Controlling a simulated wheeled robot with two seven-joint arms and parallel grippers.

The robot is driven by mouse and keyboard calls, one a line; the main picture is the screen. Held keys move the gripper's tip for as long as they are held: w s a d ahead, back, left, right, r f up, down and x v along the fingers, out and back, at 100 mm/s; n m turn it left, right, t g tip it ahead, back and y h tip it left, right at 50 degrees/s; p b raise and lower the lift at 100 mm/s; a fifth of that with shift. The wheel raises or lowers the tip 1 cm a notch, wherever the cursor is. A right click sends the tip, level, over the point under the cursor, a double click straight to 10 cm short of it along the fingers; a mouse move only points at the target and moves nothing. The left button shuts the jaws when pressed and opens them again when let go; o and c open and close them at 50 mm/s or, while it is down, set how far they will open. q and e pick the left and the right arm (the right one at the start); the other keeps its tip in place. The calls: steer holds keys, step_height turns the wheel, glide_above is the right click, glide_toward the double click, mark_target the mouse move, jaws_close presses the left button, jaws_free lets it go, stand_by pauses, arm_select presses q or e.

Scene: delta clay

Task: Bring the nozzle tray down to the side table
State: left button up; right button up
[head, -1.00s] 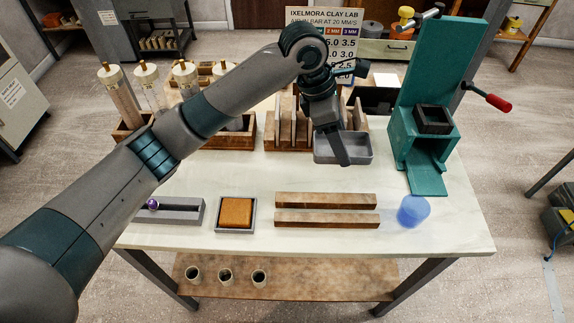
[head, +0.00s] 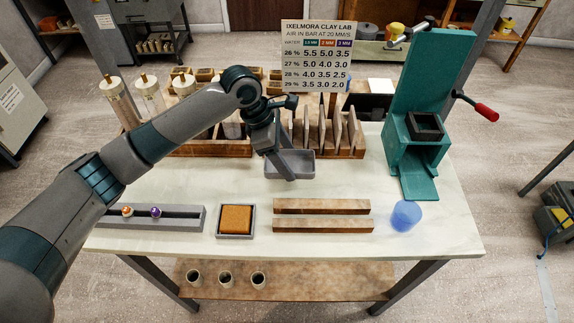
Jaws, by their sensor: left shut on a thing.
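A small grey shallow tray (head: 304,170), which I take as the nozzle tray, is in the middle of the head view, in front of the wooden slatted rack. My left gripper (head: 284,165) reaches down to it from above and is shut on it. The tray looks roughly level and no nozzles show in it. The gripper hides part of its left side. Whether it clears the bench top is hard to tell. My right gripper is out of view. No separate side table can be made out.
The cream bench top (head: 330,190) holds a grey rail (head: 180,219) with two small coloured pieces, an orange sponge (head: 236,219), two wooden bars (head: 322,206), a blue cup (head: 405,215) and a teal press (head: 425,150). The slatted rack (head: 350,152) stands behind the tray. A lower shelf (head: 330,280) holds small cups.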

arm_select(q)
steer(key=shift+f+p, duration=0.4)
steer(key=shift+f, duration=0.25)
steer(key=shift+f+p, duration=0.35)
steer(key=shift+f, duration=1)
steer(key=o, duration=1.1)
steer(key=shift+f, duration=0.1)
steer(key=shift+c, duration=0.2)
steer(key=shift+a+r, duration=0.15)
steer(key=shift+r, duration=0.35)
steer(key=b+v, duration=0.2)
steer(key=v, duration=0.9)
steer(key=shift+b, duration=0.3)
